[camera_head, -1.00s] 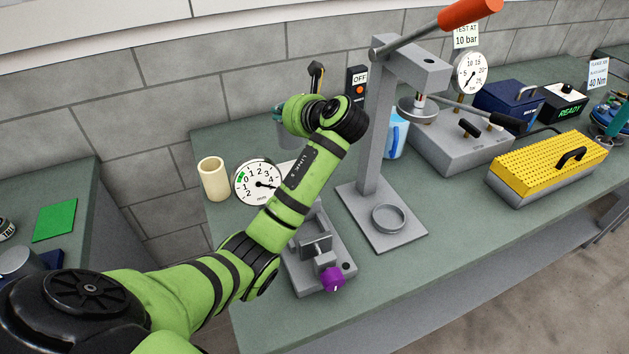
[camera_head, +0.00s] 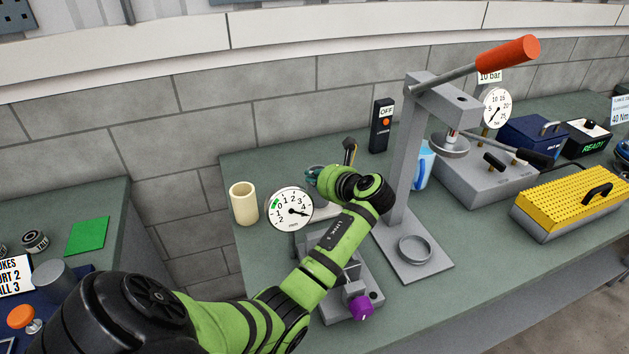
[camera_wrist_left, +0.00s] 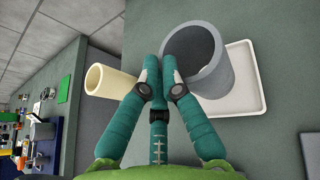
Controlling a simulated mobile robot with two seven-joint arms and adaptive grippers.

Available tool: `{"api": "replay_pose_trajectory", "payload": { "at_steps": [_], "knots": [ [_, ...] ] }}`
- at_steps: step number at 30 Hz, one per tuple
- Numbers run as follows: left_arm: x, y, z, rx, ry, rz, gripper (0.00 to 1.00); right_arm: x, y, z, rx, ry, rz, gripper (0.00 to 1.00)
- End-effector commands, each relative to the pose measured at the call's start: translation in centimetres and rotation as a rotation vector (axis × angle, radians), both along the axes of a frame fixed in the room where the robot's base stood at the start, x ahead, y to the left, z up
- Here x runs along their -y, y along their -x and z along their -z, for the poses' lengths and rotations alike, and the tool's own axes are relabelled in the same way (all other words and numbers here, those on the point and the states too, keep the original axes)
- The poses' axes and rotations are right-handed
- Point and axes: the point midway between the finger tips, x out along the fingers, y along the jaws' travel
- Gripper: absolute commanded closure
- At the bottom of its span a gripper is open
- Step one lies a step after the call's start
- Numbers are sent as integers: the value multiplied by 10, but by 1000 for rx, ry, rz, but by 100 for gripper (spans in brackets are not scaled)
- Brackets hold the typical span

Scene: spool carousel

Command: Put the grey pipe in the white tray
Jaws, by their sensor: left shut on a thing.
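The grey pipe (camera_wrist_left: 212,68) is a wide hollow cylinder with its dark open end towards my left wrist camera. The teal fingers of my left gripper (camera_wrist_left: 157,72) are shut on its wall at the near left side. The white tray (camera_wrist_left: 248,88) lies behind the pipe in that view, and the pipe covers its left part. I cannot tell whether the pipe touches the tray. In the head view my left gripper (camera_head: 313,177) is behind the dial gauge, mostly hidden by my own wrist. The pipe and tray are largely hidden there. My right gripper is not in view.
A cream tube (camera_head: 244,203) stands left of the dial gauge (camera_head: 289,208). A grey lever press (camera_head: 398,170) stands close on the right of my wrist. A small vise with a purple knob (camera_head: 360,307) is below my forearm. A dark OFF switch box (camera_head: 381,125) stands behind.

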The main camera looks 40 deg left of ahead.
Motion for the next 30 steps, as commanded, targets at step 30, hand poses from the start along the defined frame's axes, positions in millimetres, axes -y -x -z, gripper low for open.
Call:
{"api": "replay_pose_trajectory", "payload": {
  "at_steps": [30],
  "knots": [
    [5,0,13,3,0,3,70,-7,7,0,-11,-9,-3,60]
  ]
}}
